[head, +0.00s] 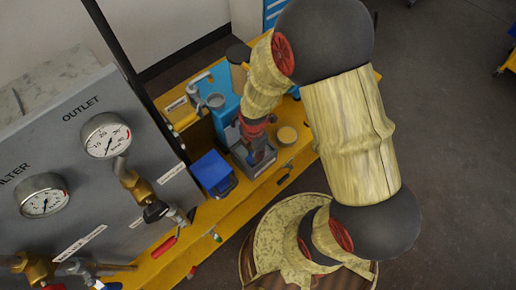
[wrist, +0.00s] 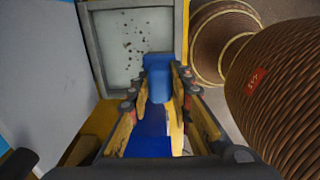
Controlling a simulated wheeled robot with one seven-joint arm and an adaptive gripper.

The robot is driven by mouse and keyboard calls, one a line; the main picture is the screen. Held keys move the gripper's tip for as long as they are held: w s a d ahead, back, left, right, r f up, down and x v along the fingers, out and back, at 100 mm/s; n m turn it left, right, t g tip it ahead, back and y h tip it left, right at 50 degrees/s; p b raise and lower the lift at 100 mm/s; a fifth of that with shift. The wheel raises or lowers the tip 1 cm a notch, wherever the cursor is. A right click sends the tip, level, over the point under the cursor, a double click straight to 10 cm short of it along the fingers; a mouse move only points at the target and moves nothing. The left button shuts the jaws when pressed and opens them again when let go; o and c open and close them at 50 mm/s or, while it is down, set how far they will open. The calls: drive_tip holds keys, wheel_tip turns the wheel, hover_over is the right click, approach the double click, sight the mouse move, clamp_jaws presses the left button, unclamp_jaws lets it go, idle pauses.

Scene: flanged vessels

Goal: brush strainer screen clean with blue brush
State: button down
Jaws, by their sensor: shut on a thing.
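The strainer screen (wrist: 125,50) is a pale flat panel inside a grey frame, with several dark specks across its middle in the wrist view. My gripper (wrist: 158,88) is shut on the blue brush (wrist: 157,68). The brush's blue end reaches over the lower right part of the screen; whether it touches cannot be told. In the head view my gripper (head: 260,152) points down at the grey tray on the yellow bench, and it hides most of the screen and brush there.
On the yellow bench (head: 226,208), a blue box (head: 213,173) stands left of the tray and a yellow-topped jar (head: 287,135) right of it. A blue container (head: 226,108) is behind. A grey gauge panel (head: 75,140) with valves fills the left. Floor at right is open.

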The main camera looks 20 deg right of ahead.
drive_tip(key=shift+s+a+f, duration=0.1)
drive_tip(key=shift+s+a, duration=0.1)
drive_tip(key=shift+a, duration=0.05)
drive_tip(key=shift+d, duration=0.1)
drive_tip(key=shift+w+d+r, duration=0.1)
drive_tip(key=shift+w+d, duration=0.3)
drive_tip(key=shift+d, duration=0.3)
drive_tip(key=shift+w+d+r, duration=0.1)
drive_tip(key=shift+w+d, duration=0.25)
drive_tip(key=shift+d, duration=0.35)
drive_tip(key=shift+w+d+f, duration=0.1)
drive_tip(key=shift+w+d, duration=0.15)
drive_tip(key=shift+d, duration=0.45)
drive_tip(key=shift+w+d+f, duration=0.1)
drive_tip(key=shift+w+d, duration=0.1)
drive_tip(key=shift+d, duration=0.5)
